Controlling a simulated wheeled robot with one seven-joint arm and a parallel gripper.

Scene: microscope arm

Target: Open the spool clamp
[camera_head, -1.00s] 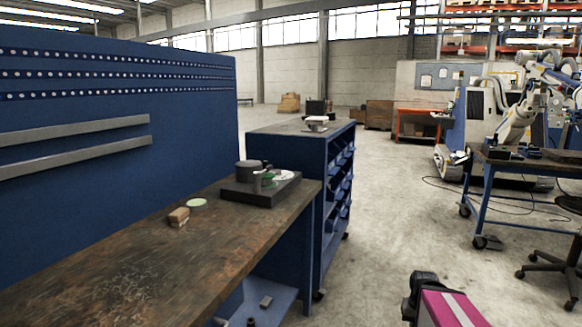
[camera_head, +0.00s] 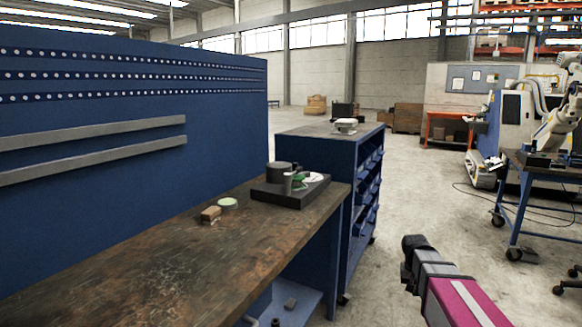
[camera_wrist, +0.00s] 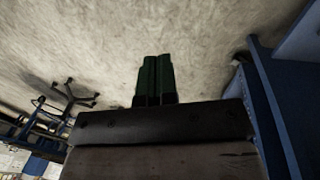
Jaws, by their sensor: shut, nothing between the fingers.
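A black base (camera_head: 300,198) lies on the far end of the workbench (camera_head: 150,255). On it stand a dark round cylinder (camera_head: 280,174) at the left, a small upright grey and green part (camera_head: 298,182), and a pale disc (camera_head: 313,177). Which part is the spool clamp is too small to tell. My gripper's two dark green fingers (camera_wrist: 153,62) are together and empty in the wrist view, above bare floor. In the head view my arm's dark end is at the lower right, off the bench and well apart from the base.
A small brown block (camera_head: 211,214) and a pale green disc (camera_head: 228,203) lie on the bench, left of the base. A blue cabinet (camera_head: 338,240) stands past the bench end. A blue panel (camera_head: 130,130) rises behind the bench. The floor (camera_head: 420,200) at right is open.

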